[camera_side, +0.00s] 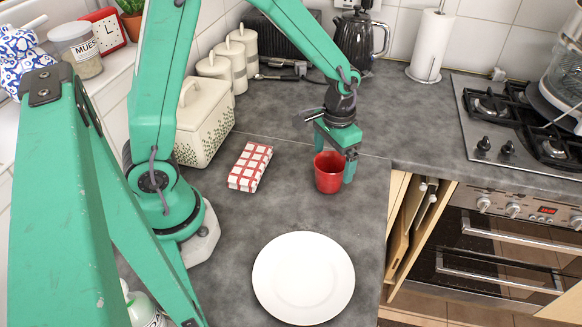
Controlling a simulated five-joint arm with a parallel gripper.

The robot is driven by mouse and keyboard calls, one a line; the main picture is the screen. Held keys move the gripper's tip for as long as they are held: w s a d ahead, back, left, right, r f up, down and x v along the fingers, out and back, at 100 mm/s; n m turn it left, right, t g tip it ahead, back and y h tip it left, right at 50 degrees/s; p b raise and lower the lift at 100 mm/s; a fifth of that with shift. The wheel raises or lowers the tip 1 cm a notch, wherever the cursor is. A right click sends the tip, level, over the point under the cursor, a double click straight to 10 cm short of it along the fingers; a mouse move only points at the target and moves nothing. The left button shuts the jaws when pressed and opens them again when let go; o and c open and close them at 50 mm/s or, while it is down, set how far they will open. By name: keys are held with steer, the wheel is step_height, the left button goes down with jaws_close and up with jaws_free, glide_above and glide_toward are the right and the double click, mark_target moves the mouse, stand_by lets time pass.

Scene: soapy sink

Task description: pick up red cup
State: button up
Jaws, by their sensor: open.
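The red cup (328,176) stands upright on the grey counter, near its right edge, behind the white plate. My gripper (334,165) points down at the cup, with its green fingers open. One finger shows behind the right side of the cup and another part shows at its upper left. The cup hides part of the gripper, and I cannot tell whether the fingers touch it.
A white plate (303,278) lies in front of the cup. A folded red-and-white cloth (250,167) lies to the left. A cream bread bin (205,128), canisters (232,65) and a dark kettle (358,40) stand behind. A gas hob (520,120) is at right.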

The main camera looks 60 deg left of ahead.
mark_target(331, 170)
steer(key=shift+s+f, duration=0.1)
steer(key=shift+f, duration=2.1)
steer(key=shift+c, duration=0.2)
steer(key=c, duration=1.1)
